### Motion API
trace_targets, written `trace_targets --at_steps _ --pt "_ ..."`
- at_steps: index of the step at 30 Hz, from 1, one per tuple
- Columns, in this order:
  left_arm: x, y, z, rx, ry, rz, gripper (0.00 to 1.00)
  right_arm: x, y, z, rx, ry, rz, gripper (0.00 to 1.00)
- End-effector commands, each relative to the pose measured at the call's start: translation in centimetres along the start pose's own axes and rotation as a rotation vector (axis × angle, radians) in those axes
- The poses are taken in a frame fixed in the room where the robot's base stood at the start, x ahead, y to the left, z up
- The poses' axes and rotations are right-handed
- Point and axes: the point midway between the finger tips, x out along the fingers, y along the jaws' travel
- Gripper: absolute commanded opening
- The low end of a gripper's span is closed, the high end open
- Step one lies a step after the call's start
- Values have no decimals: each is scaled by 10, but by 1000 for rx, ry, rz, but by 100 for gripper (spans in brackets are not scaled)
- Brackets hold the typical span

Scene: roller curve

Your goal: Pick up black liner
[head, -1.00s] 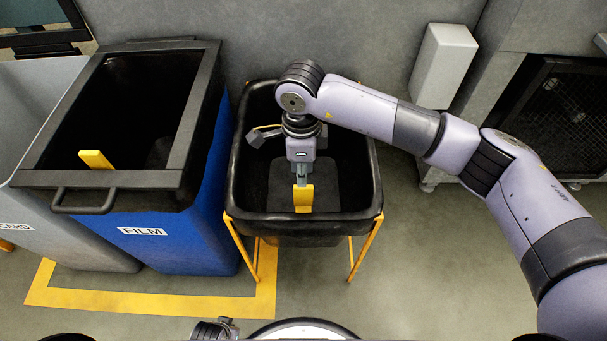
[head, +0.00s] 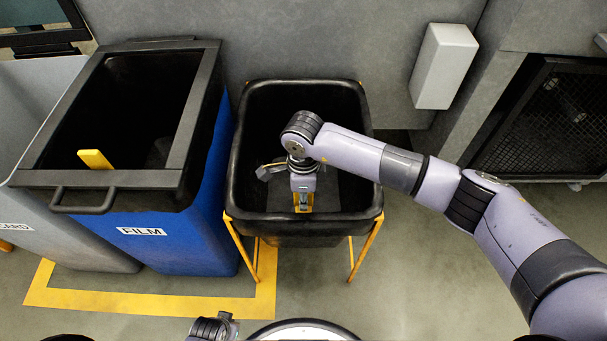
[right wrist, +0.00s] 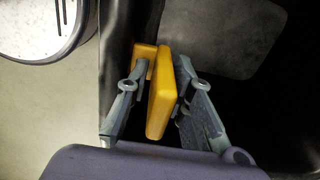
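A black liner (head: 350,205) forms the tub held in a yellow-legged stand. A yellow grip tab (head: 303,208) stands up from it near its front wall. My right gripper (head: 303,196) is lowered into the tub at this tab. In the right wrist view, the yellow tab (right wrist: 162,95) is between the two grey fingers (right wrist: 160,85), which are spread on either side of it. A narrow gap shows beside the tab, so the fingers do not look clamped. My left gripper (head: 214,328) shows only partly at the bottom edge; its fingers cannot be made out.
A blue bin (head: 180,245) labelled FILM, with a black rim and another yellow tab (head: 96,159), stands close at the left. A grey bin (head: 40,240) is farther left. A grey wall is behind. Floor is clear in front of and right of the stand.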

Motion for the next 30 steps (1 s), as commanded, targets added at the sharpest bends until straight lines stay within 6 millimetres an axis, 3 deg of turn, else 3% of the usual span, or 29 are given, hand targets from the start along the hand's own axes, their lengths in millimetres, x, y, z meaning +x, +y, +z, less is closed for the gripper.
trace_targets --at_steps 2,12,30 --pt "0 0 0 0 0 0 0 0 0 0 0 0 0 22" --pt "1 -1 4 -1 -8 -1 0 -1 0 0 0 0 0 0" --pt "1 -1 5 -2 -11 -1 0 -1 0 0 1 0 -1 0"
